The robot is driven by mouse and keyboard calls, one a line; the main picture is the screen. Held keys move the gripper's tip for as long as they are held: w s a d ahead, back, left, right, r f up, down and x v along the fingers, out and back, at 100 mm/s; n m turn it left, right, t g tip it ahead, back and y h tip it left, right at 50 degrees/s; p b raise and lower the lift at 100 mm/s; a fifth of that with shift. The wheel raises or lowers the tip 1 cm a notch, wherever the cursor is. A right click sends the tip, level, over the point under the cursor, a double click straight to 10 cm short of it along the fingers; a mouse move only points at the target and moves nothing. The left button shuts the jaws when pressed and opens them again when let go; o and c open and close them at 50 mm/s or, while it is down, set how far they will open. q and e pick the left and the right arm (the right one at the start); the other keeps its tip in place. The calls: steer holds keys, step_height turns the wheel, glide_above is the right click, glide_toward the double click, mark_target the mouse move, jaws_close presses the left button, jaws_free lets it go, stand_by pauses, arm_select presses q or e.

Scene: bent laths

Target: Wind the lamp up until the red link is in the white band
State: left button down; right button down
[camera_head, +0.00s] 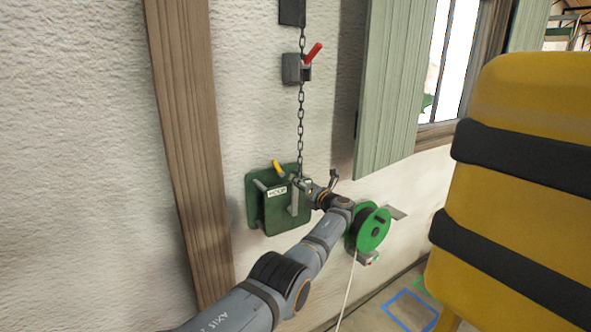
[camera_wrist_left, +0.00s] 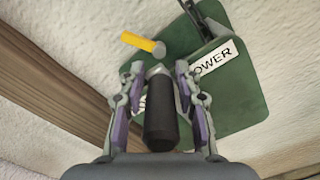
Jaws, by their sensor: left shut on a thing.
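A green winch box (camera_head: 268,218) is fixed to the wall with a dark chain (camera_head: 300,120) running straight up from it. My left gripper (camera_head: 306,188) is at the winch's right front. In the left wrist view it is shut on the black crank handle (camera_wrist_left: 160,115), which lies between its fingers. A yellow peg (camera_head: 278,169) sticks out at the top of the winch and also shows in the left wrist view (camera_wrist_left: 143,43). I cannot make out a red link or a white band on the chain. The lamp is not in view. My right gripper is not in view.
A grey bracket with a red lever (camera_head: 313,53) sits beside the chain higher up. A green reel (camera_head: 370,230) with a pale cord is right of the winch. A wooden post (camera_head: 185,140) stands left, a green shutter (camera_head: 395,90) right. A yellow strapped object (camera_head: 530,190) fills the right.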

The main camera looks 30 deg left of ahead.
arm_select(q)
steer(key=shift+a+r, duration=0.15)
steer(key=shift+r, duration=0.2)
steer(key=c, duration=1.1)
jaws_free()
steer(key=shift+f, duration=0.15)
steer(key=shift+d+f, duration=0.15)
steer(key=shift+d, duration=0.05)
steer(key=shift+s+d, duration=0.2)
steer(key=shift+d, duration=0.1)
steer(key=s+v, duration=0.1)
steer(key=v, duration=0.9)
steer(key=shift+s+r, duration=0.35)
steer(key=shift+s, duration=0.15)
steer(key=shift+f, duration=0.1)
